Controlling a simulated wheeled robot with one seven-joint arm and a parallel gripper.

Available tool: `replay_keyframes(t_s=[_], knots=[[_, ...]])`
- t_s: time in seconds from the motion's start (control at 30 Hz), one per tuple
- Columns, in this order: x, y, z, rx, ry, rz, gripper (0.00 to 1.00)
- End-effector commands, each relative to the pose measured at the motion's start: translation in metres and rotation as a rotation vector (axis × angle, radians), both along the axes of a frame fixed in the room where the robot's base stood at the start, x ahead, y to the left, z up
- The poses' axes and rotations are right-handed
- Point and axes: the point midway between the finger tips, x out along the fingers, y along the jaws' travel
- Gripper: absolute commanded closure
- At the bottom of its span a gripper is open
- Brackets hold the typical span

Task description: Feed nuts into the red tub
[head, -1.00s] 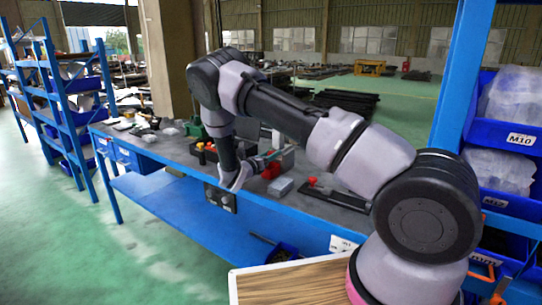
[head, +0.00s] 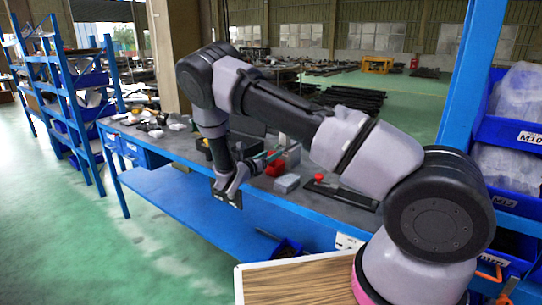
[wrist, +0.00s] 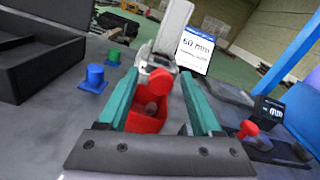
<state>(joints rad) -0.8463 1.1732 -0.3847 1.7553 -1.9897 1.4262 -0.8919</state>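The red tub (wrist: 146,118) stands on the grey bench beyond my gripper (wrist: 160,74) in the wrist view. My gripper's two teal fingers are apart. A round red piece (wrist: 160,82) appears between them, over the tub's far part; I see no finger touching it. A grey upright device (wrist: 172,30) stands just behind the tub.
Blue (wrist: 95,77) and green (wrist: 113,56) pegs and a black tray (wrist: 40,62) are at left. A red-knobbed device (wrist: 248,130) is at right. A grey block (head: 287,183) lies near the bench's front edge.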

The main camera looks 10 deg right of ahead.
Motion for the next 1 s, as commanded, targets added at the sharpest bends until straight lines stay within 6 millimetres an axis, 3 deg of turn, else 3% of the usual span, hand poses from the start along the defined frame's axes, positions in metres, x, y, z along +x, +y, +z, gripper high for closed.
replay_keyframes(t_s=[0.27,0.7,1.0], knots=[[-0.005,0.007,0.0,0.0,0.0,0.003,0.34],[-0.062,0.064,0.0,0.0,0.0,0.003,0.34],[-0.077,0.077,0.0,-0.001,-0.001,0.0,0.34]])
